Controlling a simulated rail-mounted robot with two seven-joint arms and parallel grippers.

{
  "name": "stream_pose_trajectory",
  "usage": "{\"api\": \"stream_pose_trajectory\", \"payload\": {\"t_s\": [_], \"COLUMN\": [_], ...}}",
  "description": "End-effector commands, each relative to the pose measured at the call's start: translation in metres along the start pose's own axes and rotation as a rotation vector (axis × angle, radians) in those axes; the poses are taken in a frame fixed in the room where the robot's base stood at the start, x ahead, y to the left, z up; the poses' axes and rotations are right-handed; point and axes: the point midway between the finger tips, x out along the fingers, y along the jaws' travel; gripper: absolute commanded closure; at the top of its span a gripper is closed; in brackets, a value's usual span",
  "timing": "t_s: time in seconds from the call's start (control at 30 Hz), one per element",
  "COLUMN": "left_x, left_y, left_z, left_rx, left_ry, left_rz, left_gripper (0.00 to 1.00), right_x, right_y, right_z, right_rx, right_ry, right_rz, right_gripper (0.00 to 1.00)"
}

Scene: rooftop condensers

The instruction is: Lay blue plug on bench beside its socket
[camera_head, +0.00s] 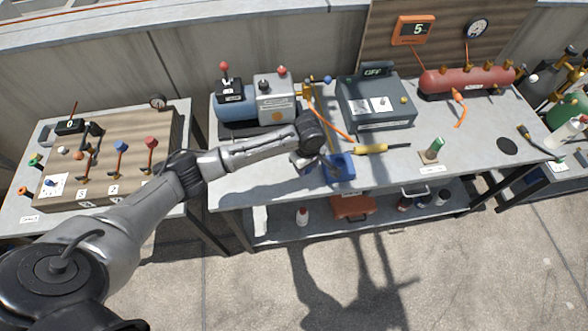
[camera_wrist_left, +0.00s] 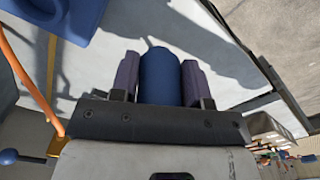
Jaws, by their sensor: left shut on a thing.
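My left gripper (camera_head: 303,161) is over the front part of the middle bench (camera_head: 270,176), just left of the blue socket block (camera_head: 342,168). In the left wrist view, its two dark fingers are shut on the blue plug (camera_wrist_left: 161,76), a rounded blue cylinder between them. The blue block also shows at the upper left of that view (camera_wrist_left: 72,14), apart from the plug. The plug is mostly hidden by the gripper in the head view. I cannot tell whether it touches the bench top. My right gripper is not in view.
A yellow-handled tool (camera_head: 372,149) lies behind the blue block. A green-topped item (camera_head: 434,150) stands farther right. The blue-and-grey pump (camera_head: 257,100) and grey case (camera_head: 376,103) stand behind. Bare bench lies left of my gripper, near the front edge.

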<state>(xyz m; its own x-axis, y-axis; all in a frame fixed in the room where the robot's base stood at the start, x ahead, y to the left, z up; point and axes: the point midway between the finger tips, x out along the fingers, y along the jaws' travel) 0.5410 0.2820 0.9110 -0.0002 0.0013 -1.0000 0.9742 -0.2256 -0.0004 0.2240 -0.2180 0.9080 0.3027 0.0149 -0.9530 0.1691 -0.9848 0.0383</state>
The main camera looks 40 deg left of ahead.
Motion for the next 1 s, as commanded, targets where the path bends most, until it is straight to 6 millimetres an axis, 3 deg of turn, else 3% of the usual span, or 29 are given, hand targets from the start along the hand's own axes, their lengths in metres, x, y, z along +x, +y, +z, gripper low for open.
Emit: {"api": "stream_pose_trajectory", "payload": {"t_s": [0.13,0.33,0.57,0.83,1.0], "left_x": [0.017,0.027,0.034,0.066,0.068], "left_y": [-0.007,-0.01,-0.011,-0.011,-0.011], "left_z": [-0.026,-0.043,-0.045,-0.045,-0.045], "left_rx": [-0.002,0.0,0.002,0.003,0.003], "left_ry": [0.002,0.0,-0.001,0.0,0.0], "left_rz": [-0.002,0.0,-0.001,-0.001,0.002], "left_gripper": [0.82,0.82,0.82,0.82,0.82], "right_x": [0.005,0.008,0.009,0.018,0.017], "right_y": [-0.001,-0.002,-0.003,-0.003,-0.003], "right_z": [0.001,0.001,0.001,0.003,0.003], "right_rx": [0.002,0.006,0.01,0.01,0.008], "right_ry": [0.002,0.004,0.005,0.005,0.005], "right_rz": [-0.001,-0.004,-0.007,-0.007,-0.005], "right_gripper": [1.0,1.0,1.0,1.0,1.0]}}
